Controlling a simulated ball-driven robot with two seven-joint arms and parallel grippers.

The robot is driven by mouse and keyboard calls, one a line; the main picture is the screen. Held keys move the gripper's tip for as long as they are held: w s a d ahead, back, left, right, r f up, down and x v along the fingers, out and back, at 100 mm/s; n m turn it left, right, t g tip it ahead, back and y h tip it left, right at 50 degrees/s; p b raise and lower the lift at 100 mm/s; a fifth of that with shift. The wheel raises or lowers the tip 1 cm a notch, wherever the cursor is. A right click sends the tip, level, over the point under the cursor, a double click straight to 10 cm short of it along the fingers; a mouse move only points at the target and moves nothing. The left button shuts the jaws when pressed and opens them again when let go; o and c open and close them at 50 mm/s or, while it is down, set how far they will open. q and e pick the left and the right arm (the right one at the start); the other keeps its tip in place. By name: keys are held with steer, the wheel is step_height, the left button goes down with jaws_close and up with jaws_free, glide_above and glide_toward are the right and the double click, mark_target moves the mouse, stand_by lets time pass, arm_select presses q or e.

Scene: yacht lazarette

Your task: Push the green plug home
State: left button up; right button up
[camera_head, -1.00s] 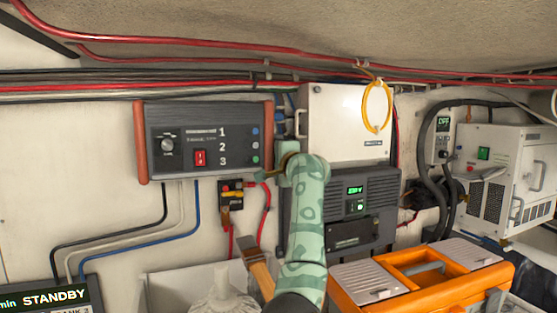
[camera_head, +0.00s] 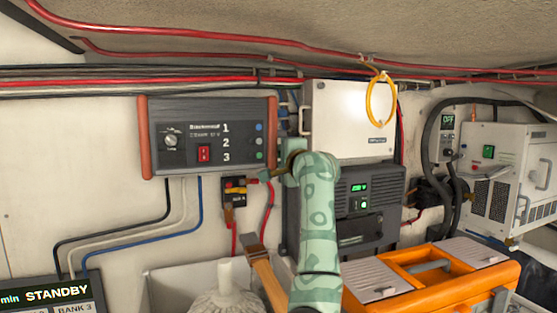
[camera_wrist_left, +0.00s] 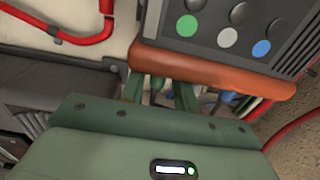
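The dark charger panel (camera_head: 205,110) with orange-brown end bumpers hangs on the wall. It has a red switch, the numbers 1 to 3 and coloured dots. My left gripper (camera_head: 268,175) is at its lower right corner in the head view. In the left wrist view its two green fingers (camera_wrist_left: 161,92) stand apart and reach in beside the panel's orange bumper (camera_wrist_left: 210,68). Blue and pale plugs or leads (camera_wrist_left: 218,99) show just right of the fingers. I cannot make out the green plug. Whether anything is between the fingers is unclear. My right gripper is not in view.
A white box (camera_head: 345,120) and a dark unit with a green display (camera_head: 368,215) stand right of the panel. A black-and-yellow isolator (camera_head: 234,191) with red cables is below the panel. An orange toolbox (camera_head: 440,280) is at lower right.

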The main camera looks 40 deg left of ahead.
arm_select(q)
steer(key=b+v, duration=0.1)
steer(key=v, duration=0.4)
steer(key=shift+b, duration=0.3)
steer(key=shift+f, duration=0.1)
stand_by(0.3)
